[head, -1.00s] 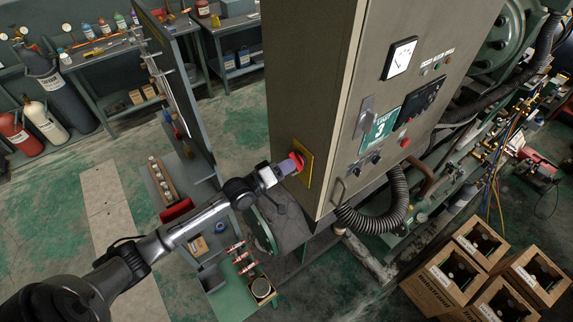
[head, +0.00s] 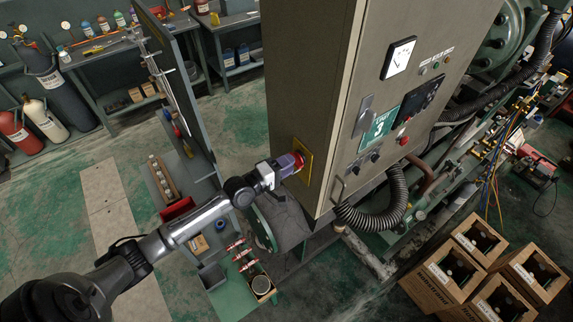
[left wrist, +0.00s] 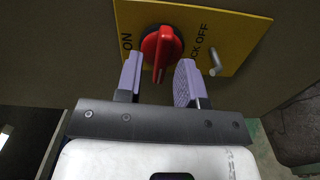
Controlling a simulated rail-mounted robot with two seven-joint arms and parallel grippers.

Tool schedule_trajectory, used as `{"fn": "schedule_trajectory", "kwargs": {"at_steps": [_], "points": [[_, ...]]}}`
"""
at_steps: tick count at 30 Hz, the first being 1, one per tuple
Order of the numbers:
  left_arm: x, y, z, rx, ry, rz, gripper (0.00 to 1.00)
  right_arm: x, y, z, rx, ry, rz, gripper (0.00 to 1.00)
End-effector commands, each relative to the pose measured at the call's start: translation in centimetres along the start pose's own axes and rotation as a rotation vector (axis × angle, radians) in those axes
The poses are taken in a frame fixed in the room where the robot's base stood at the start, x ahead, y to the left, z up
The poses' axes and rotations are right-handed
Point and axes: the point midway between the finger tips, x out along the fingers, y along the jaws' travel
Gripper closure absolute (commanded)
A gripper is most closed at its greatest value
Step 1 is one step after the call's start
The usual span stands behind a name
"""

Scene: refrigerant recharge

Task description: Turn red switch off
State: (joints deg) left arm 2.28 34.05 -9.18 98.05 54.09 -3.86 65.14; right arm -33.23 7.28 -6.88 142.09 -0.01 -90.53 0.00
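The red switch (left wrist: 162,50) is a rotary knob on a yellow plate (left wrist: 215,22), marked ON at left and LOCK OFF at right in the left wrist view. Its raised grip runs roughly up and down in that view. In the head view the red switch (head: 298,160) is on the side of the grey cabinet, partly hidden by my gripper. My left gripper (left wrist: 158,76) is open, its two purple fingers on either side of the knob's lower end, with visible gaps. It also shows in the head view (head: 288,165). My right gripper is not in view.
A metal peg (left wrist: 215,60) sticks out of the yellow plate, right of the knob. The grey cabinet (head: 310,90) has a handle and more switches on its front. A dark upright panel (head: 180,80) stands behind my arm. Cardboard boxes (head: 440,280) sit at lower right.

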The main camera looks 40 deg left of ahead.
Motion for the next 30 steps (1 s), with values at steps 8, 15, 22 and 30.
{"fn": "schedule_trajectory", "kwargs": {"at_steps": [8, 15, 22, 30], "points": [[-0.4, -0.1, 0.0, 0.002, 0.0, -0.004, 0.65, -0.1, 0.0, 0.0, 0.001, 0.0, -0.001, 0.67], [-2.6, -0.1, 0.0, 0.002, -0.001, -0.005, 0.65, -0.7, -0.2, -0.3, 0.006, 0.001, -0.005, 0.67], [-4.9, -0.1, 0.0, 0.002, 0.0, -0.006, 0.65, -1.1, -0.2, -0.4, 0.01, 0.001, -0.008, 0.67], [-7.4, -0.1, 0.0, 0.003, 0.0, -0.005, 0.65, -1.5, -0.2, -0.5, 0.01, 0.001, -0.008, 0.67]]}}
